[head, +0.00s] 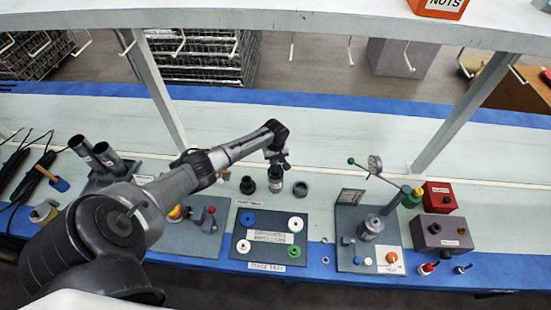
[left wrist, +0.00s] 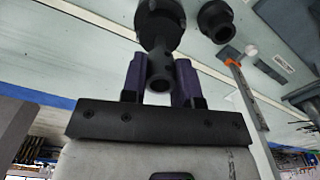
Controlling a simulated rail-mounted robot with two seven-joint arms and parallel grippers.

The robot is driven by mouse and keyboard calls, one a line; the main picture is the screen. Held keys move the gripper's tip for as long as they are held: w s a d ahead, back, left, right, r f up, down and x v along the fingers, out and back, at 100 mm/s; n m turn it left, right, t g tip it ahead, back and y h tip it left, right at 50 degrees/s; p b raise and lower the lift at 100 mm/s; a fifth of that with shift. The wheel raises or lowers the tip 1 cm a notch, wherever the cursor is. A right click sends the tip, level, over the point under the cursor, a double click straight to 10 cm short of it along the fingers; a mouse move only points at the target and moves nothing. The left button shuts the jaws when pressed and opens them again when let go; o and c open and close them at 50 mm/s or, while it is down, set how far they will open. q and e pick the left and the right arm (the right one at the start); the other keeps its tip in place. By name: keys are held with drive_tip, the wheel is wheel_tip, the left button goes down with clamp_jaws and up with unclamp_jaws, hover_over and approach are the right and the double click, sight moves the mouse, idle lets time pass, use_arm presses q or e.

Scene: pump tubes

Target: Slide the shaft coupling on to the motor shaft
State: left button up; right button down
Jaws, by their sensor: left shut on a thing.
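My left gripper (head: 277,163) reaches in from the left and points down at the back of the bench. In the left wrist view its purple fingers (left wrist: 161,80) are shut on a small dark grey cylinder with a hole in it, which looks like the shaft coupling (left wrist: 161,66). A larger dark round body, probably the motor (left wrist: 160,20), lies directly beyond the coupling in line with it. In the head view a dark cylinder with a pale label (head: 275,184) stands right below the gripper. I cannot tell whether the coupling touches the shaft. My right gripper is out of view.
A short black part (head: 248,185) stands left of the gripper and a grey ring (head: 300,189) right. In front is a dark board (head: 268,226) with coloured discs. A lever press with a dial (head: 370,224) and red box (head: 438,196) stand right. An overhead shelf post (head: 165,100) rises behind.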

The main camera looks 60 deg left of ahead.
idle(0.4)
use_arm(q)
drive_tip(key=shift+f+b, duration=0.35)
drive_tip(key=shift+f, duration=0.35)
drive_tip(key=shift+f+b, duration=0.45)
drive_tip(key=shift+f, duration=0.25)
drive_tip(key=o, duration=1)
drive_tip(key=shift+o, duration=0.2)
drive_tip(key=shift+r, duration=0.1)
wheel_tip(320, 180, up, 14)
drive_tip(key=p, duration=0.3)
idle(0.4)
